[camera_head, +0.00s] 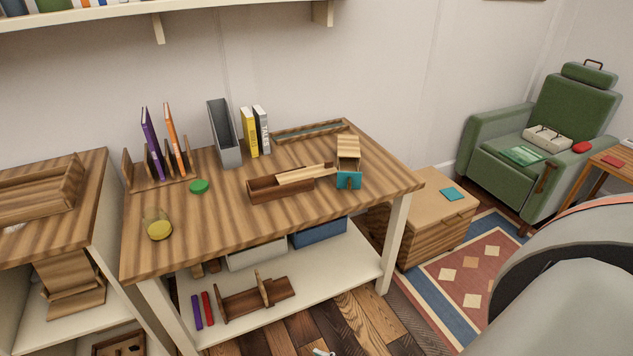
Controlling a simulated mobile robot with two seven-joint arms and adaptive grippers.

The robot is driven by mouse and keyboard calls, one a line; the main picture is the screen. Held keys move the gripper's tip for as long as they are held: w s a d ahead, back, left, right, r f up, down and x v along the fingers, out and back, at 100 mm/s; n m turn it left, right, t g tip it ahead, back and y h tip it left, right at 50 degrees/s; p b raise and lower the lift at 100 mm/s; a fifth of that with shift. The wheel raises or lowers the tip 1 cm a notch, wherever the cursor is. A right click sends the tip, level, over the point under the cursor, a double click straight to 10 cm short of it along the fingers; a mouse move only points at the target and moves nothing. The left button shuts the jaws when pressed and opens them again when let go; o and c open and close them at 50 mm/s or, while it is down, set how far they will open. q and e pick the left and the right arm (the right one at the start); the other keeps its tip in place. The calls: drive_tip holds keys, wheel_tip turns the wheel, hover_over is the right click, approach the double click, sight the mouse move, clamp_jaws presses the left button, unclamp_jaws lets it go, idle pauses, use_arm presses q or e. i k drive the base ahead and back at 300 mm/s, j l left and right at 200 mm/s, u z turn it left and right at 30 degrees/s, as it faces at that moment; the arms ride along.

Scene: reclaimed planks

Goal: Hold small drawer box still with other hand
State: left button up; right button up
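The small drawer box (348,147) stands near the right end of the striped wooden table. It has a wooden body and a teal drawer front (349,181) facing the front of the table. The drawer front has a small dark notch or handle at its middle. Whether the drawer is fully closed is hard to tell at this size. Nothing is touching the box from my side. Neither of my grippers is recognisable in this view. A large grey part of my own body fills the lower right corner.
A long wooden box (280,191) with a partly slid lid lies just left of the drawer box. The table's front middle is clear.

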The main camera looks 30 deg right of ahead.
sight(349, 177)
drive_tip(key=l+u, duration=0.35)
drive_tip(key=u, duration=0.15)
drive_tip(key=l+u, duration=0.45)
drive_tip(key=k+l+u, duration=0.2)
drive_tip(key=l, duration=0.2)
drive_tip(key=k+l+u, duration=0.1)
drive_tip(key=l+u, duration=0.15)
drive_tip(key=l, duration=0.15)
drive_tip(key=k+l, duration=0.2)
drive_tip(key=l, duration=0.25)
drive_tip(key=k+l+u, duration=0.15)
drive_tip(key=l, duration=0.3)
drive_tip(key=k+l, duration=0.25)
drive_tip(key=l, duration=0.15)
drive_tip(key=k+l+u, duration=0.15)
drive_tip(key=l, duration=0.3)
drive_tip(key=k, duration=0.1)
